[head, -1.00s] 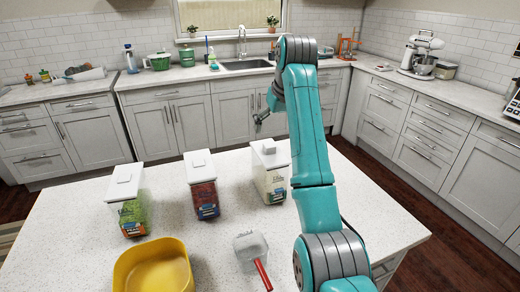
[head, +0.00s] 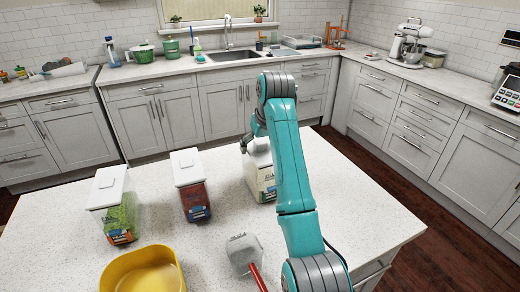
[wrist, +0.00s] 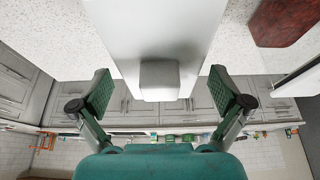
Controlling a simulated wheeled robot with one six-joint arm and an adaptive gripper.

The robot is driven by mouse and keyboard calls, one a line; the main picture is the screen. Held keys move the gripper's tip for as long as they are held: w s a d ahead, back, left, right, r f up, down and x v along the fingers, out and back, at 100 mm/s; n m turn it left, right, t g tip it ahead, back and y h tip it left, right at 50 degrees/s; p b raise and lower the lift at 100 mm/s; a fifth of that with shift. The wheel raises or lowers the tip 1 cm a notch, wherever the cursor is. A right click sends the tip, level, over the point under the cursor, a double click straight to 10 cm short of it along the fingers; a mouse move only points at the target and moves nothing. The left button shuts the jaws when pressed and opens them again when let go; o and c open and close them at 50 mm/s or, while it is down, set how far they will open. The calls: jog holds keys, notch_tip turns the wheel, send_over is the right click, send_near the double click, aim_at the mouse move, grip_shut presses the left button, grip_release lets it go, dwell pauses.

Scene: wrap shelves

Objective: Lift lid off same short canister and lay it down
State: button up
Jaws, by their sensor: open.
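Three clear canisters with white lids stand in a row on the island. The left one (head: 120,222) has green contents and the middle one (head: 196,203) dark red. The right canister (head: 264,182) has pale contents and is partly hidden by my arm. Its lid (head: 260,155) is on. In the wrist view the white lid (wrist: 150,25) and its grey block-shaped knob (wrist: 160,82) show between my fingers. My gripper (wrist: 162,92) is open, one finger to each side of the knob, with visible gaps. In the head view my gripper (head: 248,138) is at that lid, mostly hidden.
A yellow bowl (head: 140,272) and a grey scoop (head: 243,250) with a red handle sit at the front of the island. The countertop (head: 350,200) right of the canisters is clear. The middle canister's red body (wrist: 285,22) shows in the wrist view.

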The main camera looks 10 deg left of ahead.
jog(key=c, duration=1)
jog(key=shift+r, duration=0.15)
notch_tip(320, 180, up, 10)
jog(key=shift+f, duration=0.1)
